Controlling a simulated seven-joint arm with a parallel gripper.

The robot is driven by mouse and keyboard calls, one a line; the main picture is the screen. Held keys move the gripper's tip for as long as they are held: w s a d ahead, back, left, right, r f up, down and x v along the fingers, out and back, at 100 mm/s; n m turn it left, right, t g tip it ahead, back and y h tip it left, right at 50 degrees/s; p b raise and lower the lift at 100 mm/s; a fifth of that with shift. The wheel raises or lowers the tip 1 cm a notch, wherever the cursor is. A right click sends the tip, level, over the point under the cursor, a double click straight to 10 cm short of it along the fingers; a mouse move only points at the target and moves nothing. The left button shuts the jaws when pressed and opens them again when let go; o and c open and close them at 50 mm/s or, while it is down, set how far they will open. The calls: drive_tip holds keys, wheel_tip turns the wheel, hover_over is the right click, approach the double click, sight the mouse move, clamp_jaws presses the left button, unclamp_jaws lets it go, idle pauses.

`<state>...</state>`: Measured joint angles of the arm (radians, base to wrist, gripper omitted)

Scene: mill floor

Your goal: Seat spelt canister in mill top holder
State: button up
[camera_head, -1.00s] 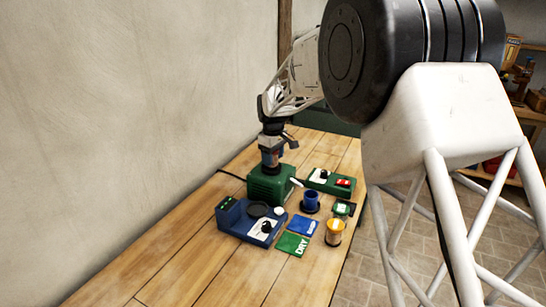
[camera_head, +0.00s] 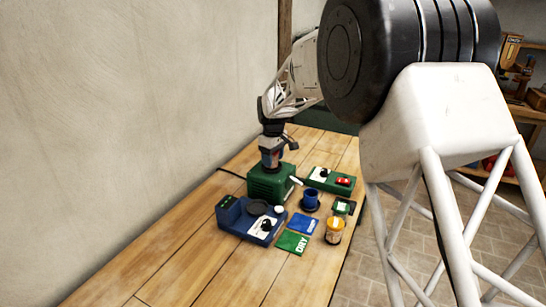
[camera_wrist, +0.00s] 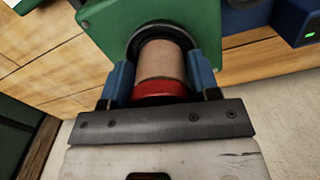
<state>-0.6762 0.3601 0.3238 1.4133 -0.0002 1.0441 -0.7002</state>
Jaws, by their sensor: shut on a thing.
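In the wrist view, my gripper (camera_wrist: 162,78) is shut on the spelt canister (camera_wrist: 160,60), with a blue finger on each side. The canister has a tan body and a red end toward my palm. Its far end meets the dark round holder (camera_wrist: 158,32) on the green mill (camera_wrist: 98,22). I cannot tell how deep it sits. In the head view, my gripper (camera_head: 271,154) is over the green mill (camera_head: 270,183), with the canister (camera_head: 271,162) upright between the fingers and mostly hidden.
A blue cup (camera_head: 310,200), an orange-lidded jar (camera_head: 334,231), a blue card (camera_head: 303,223) and a green DRY card (camera_head: 292,242) lie nearby. The left bench is clear.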

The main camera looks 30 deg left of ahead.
drive_tip(key=o, duration=0.8)
drive_tip(key=shift+f, duration=0.1)
drive_tip(key=shift+c, duration=0.2)
drive_tip(key=shift+r, duration=5.5)
